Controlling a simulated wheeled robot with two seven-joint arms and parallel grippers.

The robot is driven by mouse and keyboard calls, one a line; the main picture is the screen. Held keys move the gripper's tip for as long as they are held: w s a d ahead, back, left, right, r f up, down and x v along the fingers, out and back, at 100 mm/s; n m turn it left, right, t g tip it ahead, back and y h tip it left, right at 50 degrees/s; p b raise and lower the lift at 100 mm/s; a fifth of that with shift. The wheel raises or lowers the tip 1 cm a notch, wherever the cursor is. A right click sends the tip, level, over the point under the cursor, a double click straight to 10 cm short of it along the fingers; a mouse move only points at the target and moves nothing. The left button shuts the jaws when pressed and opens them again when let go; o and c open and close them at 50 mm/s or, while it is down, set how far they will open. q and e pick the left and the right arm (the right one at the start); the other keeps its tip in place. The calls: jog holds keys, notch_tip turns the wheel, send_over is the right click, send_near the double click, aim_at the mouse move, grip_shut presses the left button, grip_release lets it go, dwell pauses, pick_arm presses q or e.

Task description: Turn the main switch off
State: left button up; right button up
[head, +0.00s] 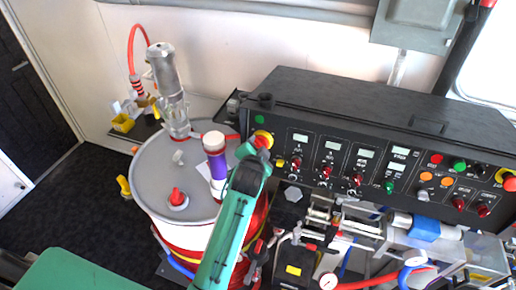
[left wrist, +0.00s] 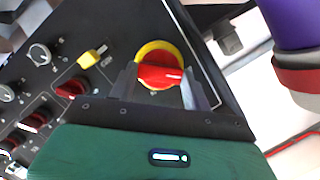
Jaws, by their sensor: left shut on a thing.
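The main switch is a red rotary knob on a yellow ring at the left end of the black control panel. In the head view the knob (head: 262,141) is partly hidden by my left gripper (head: 257,151). In the left wrist view the red knob (left wrist: 158,71) sits between the two fingers of my left gripper (left wrist: 158,87), one on each side, and the gripper is shut on it. A white mark on the knob lies nearly level in that view. My right gripper is not in view.
The control panel (head: 350,104) carries displays, red knobs and colored buttons. Another red and yellow knob (head: 508,181) is at its right end. A grey-topped drum (head: 155,180) with a pump (head: 168,90) and a purple-banded cylinder (head: 216,165) stand left. Hoses and valves fill the space below.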

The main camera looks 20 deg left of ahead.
pick_arm(q)
jog(key=shift+f, duration=0.1)
jog(key=o, duration=1)
jog(key=shift+s, duration=0.1)
jog(key=v, duration=1.3)
jog(key=shift+s, duration=0.35)
